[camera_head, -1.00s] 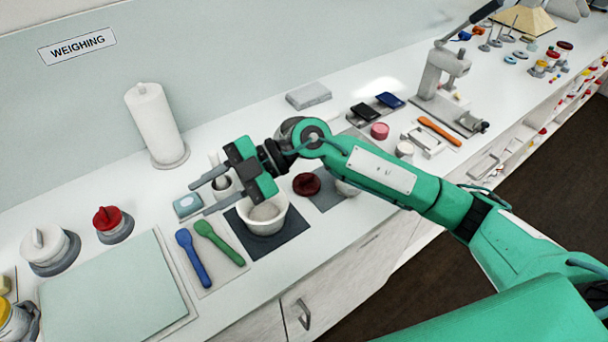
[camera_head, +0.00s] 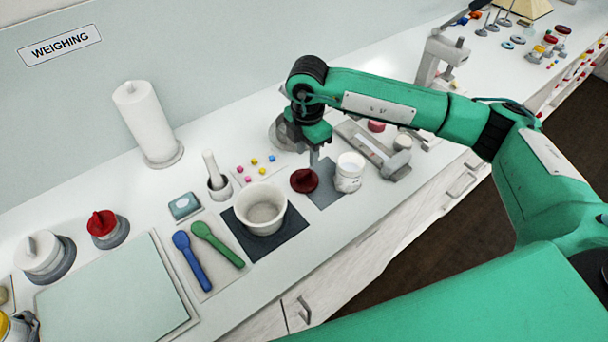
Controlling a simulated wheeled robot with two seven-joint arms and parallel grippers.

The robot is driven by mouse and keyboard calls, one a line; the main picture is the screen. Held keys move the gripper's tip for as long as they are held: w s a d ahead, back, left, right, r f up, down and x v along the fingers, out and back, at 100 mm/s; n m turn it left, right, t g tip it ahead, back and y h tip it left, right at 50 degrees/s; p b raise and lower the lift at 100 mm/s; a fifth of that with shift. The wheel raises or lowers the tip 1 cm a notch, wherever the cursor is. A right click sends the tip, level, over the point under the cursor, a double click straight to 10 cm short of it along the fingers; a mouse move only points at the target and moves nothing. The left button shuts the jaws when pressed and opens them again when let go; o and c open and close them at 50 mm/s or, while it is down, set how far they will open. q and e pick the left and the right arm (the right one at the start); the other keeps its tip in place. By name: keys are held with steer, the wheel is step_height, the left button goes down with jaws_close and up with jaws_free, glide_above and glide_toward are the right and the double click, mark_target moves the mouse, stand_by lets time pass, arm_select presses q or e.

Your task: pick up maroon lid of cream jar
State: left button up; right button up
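The maroon lid (camera_head: 304,181) lies on the counter at the left edge of a grey mat (camera_head: 326,194). It is round and has a raised middle. The white cream jar (camera_head: 348,173) stands upright on the right part of that mat, apart from the lid. My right gripper (camera_head: 314,158) points down just behind the lid, and its fingertip appears close to it. Only one finger shows clearly, so its opening and any contact are hard to tell. My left gripper is not in view.
A white bowl (camera_head: 261,211) on a dark mat stands left of the lid. A mortar with pestle (camera_head: 218,186) and small coloured beads (camera_head: 254,168) lie behind it. A long grey device (camera_head: 372,149) stands behind the jar. Blue and green spatulas (camera_head: 205,255) lie further left.

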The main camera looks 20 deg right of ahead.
mark_target(304, 174)
step_height(304, 174, down, 3)
steer(key=shift+r, duration=0.2)
steer(key=f+p, duration=0.3)
steer(key=f, duration=0.1)
steer(key=shift+w+a, duration=0.1)
steer(key=shift+a, duration=0.25)
steer(key=shift+f, duration=0.6)
jaws_close()
